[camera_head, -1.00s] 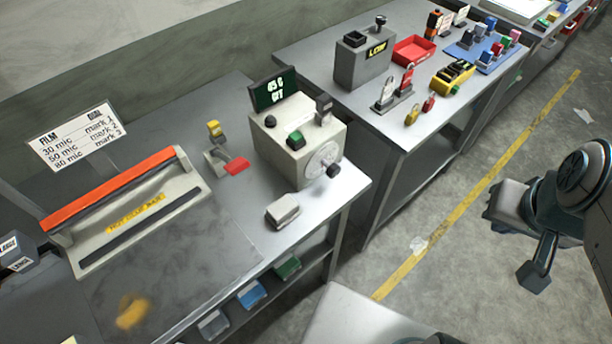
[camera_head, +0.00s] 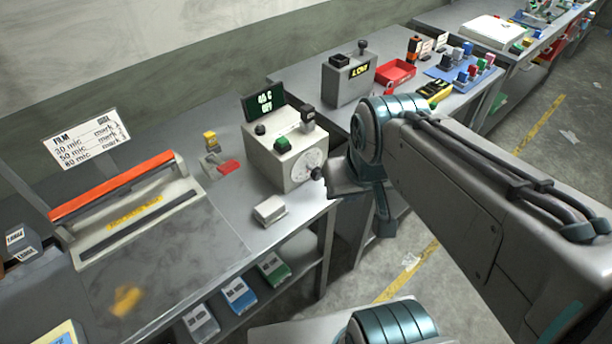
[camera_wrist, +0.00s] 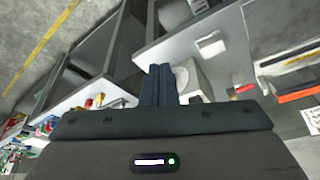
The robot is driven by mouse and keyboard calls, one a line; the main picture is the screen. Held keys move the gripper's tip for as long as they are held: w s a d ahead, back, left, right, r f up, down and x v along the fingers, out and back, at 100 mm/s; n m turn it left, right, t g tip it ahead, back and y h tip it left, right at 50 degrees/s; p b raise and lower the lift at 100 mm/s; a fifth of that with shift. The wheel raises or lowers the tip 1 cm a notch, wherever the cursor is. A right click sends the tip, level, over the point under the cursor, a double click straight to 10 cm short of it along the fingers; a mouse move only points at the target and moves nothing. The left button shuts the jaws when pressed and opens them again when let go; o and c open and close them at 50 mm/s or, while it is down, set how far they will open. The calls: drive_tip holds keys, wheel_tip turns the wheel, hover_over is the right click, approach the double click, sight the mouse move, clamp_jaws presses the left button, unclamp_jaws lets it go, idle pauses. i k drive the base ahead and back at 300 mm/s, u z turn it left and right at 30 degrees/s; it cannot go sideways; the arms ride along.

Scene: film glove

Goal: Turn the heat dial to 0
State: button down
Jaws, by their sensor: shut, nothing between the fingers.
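The heat dial is a pale marked disc (camera_head: 308,165) with a black knob (camera_head: 317,174) on the side of a cream control box (camera_head: 275,165). The box stands on the grey bench and has a green-black display (camera_head: 264,104); its small text is hard to read. The disc also shows in the wrist view (camera_wrist: 181,77), partly behind my fingers. My gripper (camera_head: 384,222) is shut and empty, to the right of the dial and apart from it. Its closed fingers show in the wrist view (camera_wrist: 159,72). The dial's exact setting is too small to read.
A white block (camera_head: 270,210) lies before the box. A yellow-topped lever (camera_head: 210,140) and red pad (camera_head: 229,167) stand left of it, near the orange-barred sealer (camera_head: 120,185). A second bench (camera_head: 345,118) holds a grey box and red tray (camera_head: 396,74).

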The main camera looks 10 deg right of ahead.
sight(316, 173)
drive_tip(key=u, duration=1.4)
drive_tip(key=k, duration=0.65)
drive_tip(key=z, duration=1)
